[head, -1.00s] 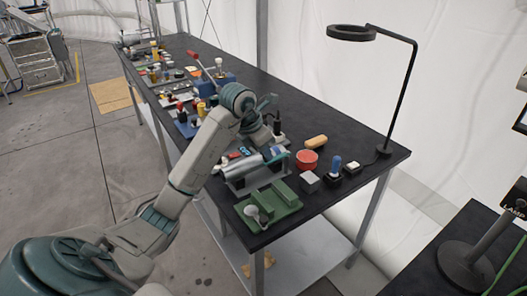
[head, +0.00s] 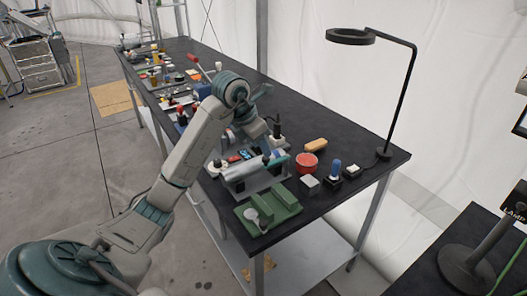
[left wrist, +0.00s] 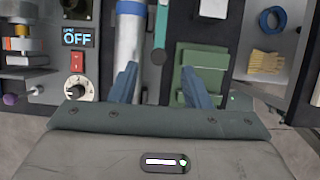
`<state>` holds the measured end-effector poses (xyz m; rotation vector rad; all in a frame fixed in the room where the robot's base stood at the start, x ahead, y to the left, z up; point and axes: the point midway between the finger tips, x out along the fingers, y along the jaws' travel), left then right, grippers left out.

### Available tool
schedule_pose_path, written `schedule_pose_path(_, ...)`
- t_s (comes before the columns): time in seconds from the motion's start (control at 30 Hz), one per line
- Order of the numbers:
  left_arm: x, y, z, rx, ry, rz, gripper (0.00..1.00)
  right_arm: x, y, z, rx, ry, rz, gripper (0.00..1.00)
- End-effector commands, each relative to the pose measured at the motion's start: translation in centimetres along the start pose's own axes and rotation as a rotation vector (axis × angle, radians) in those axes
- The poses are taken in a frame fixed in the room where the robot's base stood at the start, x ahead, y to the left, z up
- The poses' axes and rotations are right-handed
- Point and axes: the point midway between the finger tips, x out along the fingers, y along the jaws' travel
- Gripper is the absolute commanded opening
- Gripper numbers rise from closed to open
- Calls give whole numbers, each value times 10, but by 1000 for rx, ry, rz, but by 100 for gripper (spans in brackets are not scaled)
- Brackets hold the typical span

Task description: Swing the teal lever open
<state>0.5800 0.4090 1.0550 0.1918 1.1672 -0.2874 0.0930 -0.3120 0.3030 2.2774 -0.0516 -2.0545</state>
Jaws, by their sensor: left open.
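The teal lever (left wrist: 161,22) shows in the left wrist view as a thin bar with a round end, lying beside a silver cylinder (left wrist: 130,40). My left gripper (left wrist: 159,70) is open, with one finger toward the cylinder and the other toward the green block (left wrist: 207,60). The lever's round end lies ahead of the gap between the fingertips. I cannot tell whether they touch anything. In the head view my left gripper (head: 268,138) is over the near part of the bench, by the cylinder fixture (head: 255,178); the lever is hard to make out there. My right gripper is out of view.
A green tray-like block (head: 285,205) sits at the bench's near corner. A red round tin (head: 307,162), grey cube (head: 309,185) and ring lamp (head: 351,36) stand to the right. A panel reading OFF (left wrist: 79,40) lies left of the cylinder. Many items crowd the far bench.

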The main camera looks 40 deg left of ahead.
Motion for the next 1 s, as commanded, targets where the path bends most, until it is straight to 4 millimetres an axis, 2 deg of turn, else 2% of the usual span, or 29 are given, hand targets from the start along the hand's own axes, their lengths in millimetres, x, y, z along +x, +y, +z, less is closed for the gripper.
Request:
schedule_pose_path(0.03,-19,1,3,2,-1,4,43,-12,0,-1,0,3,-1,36)
schedule_pose_path(0.1,-33,1,3,0,0,4,43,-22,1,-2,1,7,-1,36)
schedule_pose_path(0.3,-59,0,3,0,-1,2,43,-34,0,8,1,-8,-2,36)
schedule_pose_path(0.47,-65,0,2,1,-1,1,43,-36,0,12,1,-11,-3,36)
schedule_pose_path(1.0,-64,0,1,1,-1,1,43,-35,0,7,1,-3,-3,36)
